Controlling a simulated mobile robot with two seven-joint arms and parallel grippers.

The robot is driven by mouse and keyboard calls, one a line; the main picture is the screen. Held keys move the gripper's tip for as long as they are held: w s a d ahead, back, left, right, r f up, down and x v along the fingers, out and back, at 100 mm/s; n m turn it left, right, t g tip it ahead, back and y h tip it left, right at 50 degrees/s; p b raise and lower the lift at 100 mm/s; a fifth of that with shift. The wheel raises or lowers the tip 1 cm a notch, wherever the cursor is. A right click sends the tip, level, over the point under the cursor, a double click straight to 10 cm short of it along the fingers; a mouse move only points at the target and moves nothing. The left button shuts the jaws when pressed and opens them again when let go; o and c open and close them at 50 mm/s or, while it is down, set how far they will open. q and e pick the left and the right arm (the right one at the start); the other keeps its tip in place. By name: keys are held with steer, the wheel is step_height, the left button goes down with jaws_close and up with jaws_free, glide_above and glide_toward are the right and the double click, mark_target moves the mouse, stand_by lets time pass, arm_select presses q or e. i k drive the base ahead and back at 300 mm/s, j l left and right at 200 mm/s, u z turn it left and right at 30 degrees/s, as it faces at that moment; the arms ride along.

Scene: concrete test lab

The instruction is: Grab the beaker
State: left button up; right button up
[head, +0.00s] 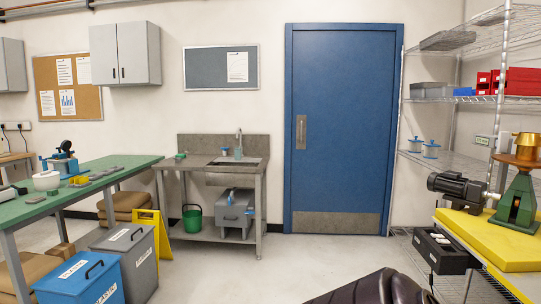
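I cannot make out a beaker for sure. A small bluish item (238,153) stands at the sink and another small teal item (224,151) is beside it; both are too small to identify. A white rounded bowl-like vessel (46,181) sits on the green-topped table at the left. Neither of my grippers is in view.
The green table (110,178) and labelled bins (82,279) fill the left. A yellow floor sign (152,232) stands before the sink bench (212,167). A yellow-topped surface (490,240) is at right. A dark padded shape (365,289) is at the bottom. The middle floor is clear.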

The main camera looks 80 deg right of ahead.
mark_target(238, 149)
steer(key=z, duration=2.35)
steer(key=u, duration=0.25)
steer(key=i, duration=3.85)
steer(key=i+l+u, duration=0.1)
steer(key=i, duration=1.25)
steer(key=i+u, duration=0.25)
steer(key=k+l, duration=0.05)
